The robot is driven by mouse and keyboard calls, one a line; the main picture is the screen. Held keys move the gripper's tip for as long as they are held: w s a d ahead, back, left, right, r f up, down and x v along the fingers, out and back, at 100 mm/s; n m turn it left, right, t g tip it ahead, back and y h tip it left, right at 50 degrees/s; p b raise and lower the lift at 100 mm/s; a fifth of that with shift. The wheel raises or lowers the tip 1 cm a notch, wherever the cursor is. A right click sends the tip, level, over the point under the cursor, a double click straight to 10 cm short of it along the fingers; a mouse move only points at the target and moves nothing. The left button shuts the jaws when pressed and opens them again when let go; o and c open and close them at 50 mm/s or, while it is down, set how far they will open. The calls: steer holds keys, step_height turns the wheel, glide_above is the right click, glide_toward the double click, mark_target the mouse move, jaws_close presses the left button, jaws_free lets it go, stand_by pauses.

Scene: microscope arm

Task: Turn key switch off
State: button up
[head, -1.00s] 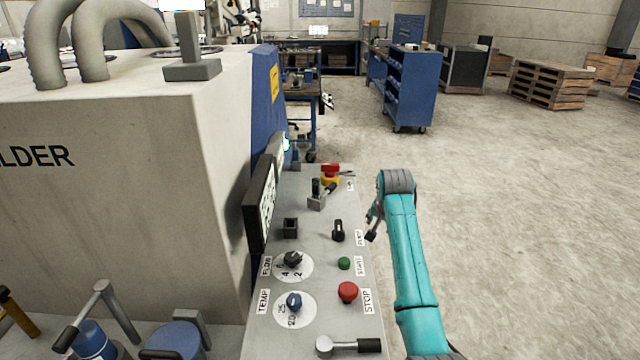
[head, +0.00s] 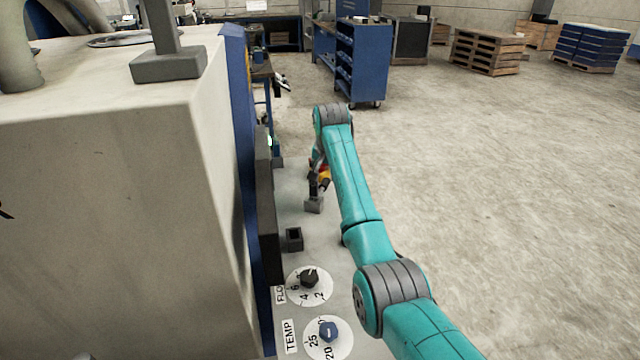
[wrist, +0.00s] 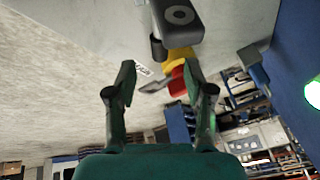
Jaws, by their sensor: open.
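A red and yellow switch (wrist: 178,80) stands at the far end of the grey control panel (head: 292,200). A flat grey piece (wrist: 154,86), possibly its key, sticks out beside it near a small white label. In the wrist view the switch lies beyond and between my open, empty fingers (wrist: 162,70); I cannot tell that they touch it. In the head view the switch (head: 322,177) is mostly hidden by my arm, and my gripper is hard to make out there.
A grey lever block (head: 314,204) stands just nearer than the switch; it looms close above my fingers in the wrist view (wrist: 182,15). A black square socket (head: 294,239), a flow knob (head: 309,279) and a temp knob (head: 328,331) follow. The machine wall (head: 130,210) rises left; open floor lies right.

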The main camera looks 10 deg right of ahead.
mark_target(324, 185)
steer(key=x, duration=0.8)
jaws_close()
